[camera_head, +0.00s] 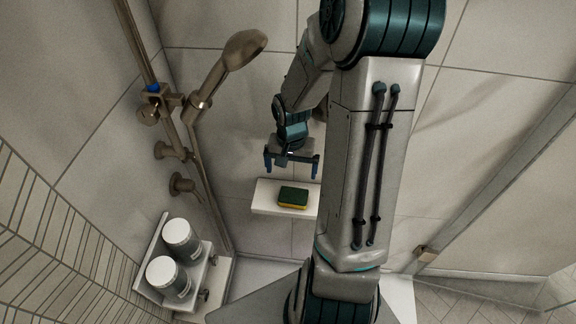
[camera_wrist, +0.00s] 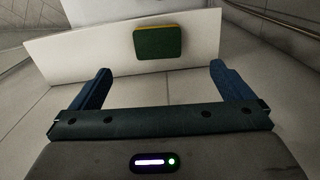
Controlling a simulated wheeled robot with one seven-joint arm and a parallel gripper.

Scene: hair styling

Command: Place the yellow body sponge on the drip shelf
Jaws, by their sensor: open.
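A sponge (camera_head: 293,198) with a dark green top and a yellow lower side lies on a white wall shelf (camera_head: 264,198) in the head view. In the wrist view the sponge (camera_wrist: 158,42) rests on the white shelf (camera_wrist: 80,62), near its far edge, green face up. My arm hides the right end of the shelf in the head view.
A white corner rack (camera_head: 199,271) at lower left holds two grey bottles with white lids (camera_head: 175,258). A brass shower head (camera_head: 240,52) and bar with valves stand on the left wall. A glass panel edge runs at the right.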

